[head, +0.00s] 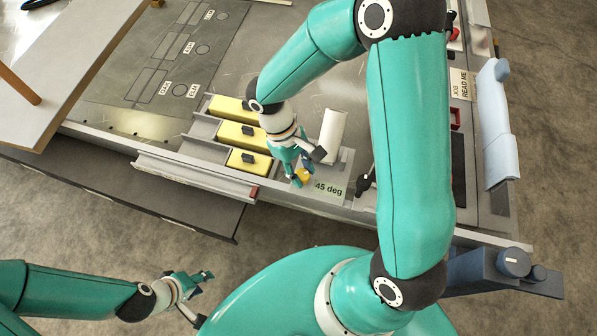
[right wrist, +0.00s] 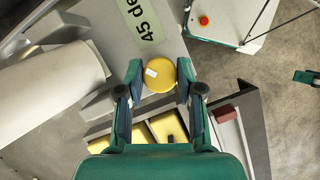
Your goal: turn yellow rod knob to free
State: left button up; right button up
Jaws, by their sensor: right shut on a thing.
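The yellow rod knob (head: 302,175) sits at the bench's front edge beside a plate marked "45 deg" (head: 328,189). In the right wrist view the knob (right wrist: 160,74) is round, with a small white mark on top, and the label (right wrist: 141,18) lies above it. My right gripper (head: 299,178) is shut on the knob, with one finger on either side of it in the right wrist view (right wrist: 159,80). The fingers partly cover the knob in the head view. My left gripper (head: 204,289) is open and empty, low in front of the bench.
A light blue part (head: 494,120) is at the right edge.

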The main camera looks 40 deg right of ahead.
jog(key=n, duration=0.2)
jog(key=n+t+h, duration=0.1)
jog(key=n, duration=0.1)
jog(key=shift+w+a+n+h+b, duration=0.2)
jog(key=shift+n+h+b, duration=0.1)
jog(key=shift+b, duration=0.05)
jog(key=shift+s+n+t+h+b, duration=0.1)
jog(key=shift+n+t+h+b, duration=0.2)
jog(key=shift+n, duration=1)
jog(key=shift+s+n+t+h+b, duration=0.1)
jog(key=shift+n+t+h+b, duration=0.2)
jog(key=shift+n, duration=1)
jog(key=o, duration=1.1)
jog(key=shift+o, duration=0.2)
jog(key=shift+r, duration=0.1)
